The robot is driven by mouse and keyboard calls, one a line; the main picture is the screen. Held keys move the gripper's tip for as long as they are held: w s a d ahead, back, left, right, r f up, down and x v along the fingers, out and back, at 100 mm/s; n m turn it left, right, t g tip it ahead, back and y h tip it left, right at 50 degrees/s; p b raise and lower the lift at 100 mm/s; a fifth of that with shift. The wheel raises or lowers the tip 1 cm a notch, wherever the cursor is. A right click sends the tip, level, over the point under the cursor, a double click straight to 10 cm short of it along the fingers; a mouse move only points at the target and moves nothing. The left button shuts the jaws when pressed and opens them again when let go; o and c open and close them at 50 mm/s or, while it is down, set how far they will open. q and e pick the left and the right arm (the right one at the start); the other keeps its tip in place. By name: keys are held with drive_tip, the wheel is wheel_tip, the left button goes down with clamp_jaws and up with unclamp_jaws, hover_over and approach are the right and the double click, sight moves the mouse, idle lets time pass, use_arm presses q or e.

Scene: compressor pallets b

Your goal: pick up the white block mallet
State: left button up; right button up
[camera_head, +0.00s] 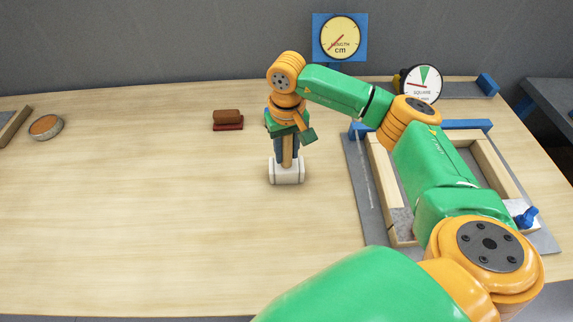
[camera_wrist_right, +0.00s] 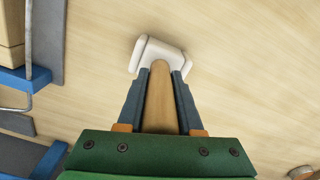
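The white block mallet (camera_head: 287,172) stands upright near the middle of the table, its white head down and its wooden handle up. In the right wrist view the white head (camera_wrist_right: 163,54) lies just beyond my fingertips. My right gripper (camera_head: 287,150) points down over the mallet, with its dark fingers on both sides of the handle. In the wrist view the handle (camera_wrist_right: 160,100) fills the space between the fingers, with no clear gap. The head appears to rest on the table. My left gripper is not in view.
A frame of wooden bars on a grey board (camera_head: 360,185) lies right of the mallet. A brown block on a red base (camera_head: 228,120) and a round wooden-topped piece (camera_head: 46,127) lie left. A length dial (camera_head: 340,38) stands behind. The table's front left is clear.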

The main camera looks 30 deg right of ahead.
clamp_jaws()
drive_tip(key=shift+w, duration=0.1)
drive_tip(key=shift+w+r+b, duration=0.1)
drive_tip(key=shift+r+b, duration=0.45)
drive_tip(key=shift+r, duration=0.1)
drive_tip(key=shift+r+b, duration=0.45)
drive_tip(key=shift+r, duration=0.25)
drive_tip(key=s+d+r, duration=0.7)
drive_tip(key=s+r, duration=0.3)
drive_tip(key=s, duration=0.2)
drive_tip(key=shift+d+r+p, duration=0.15)
drive_tip(key=shift+p, duration=0.3)
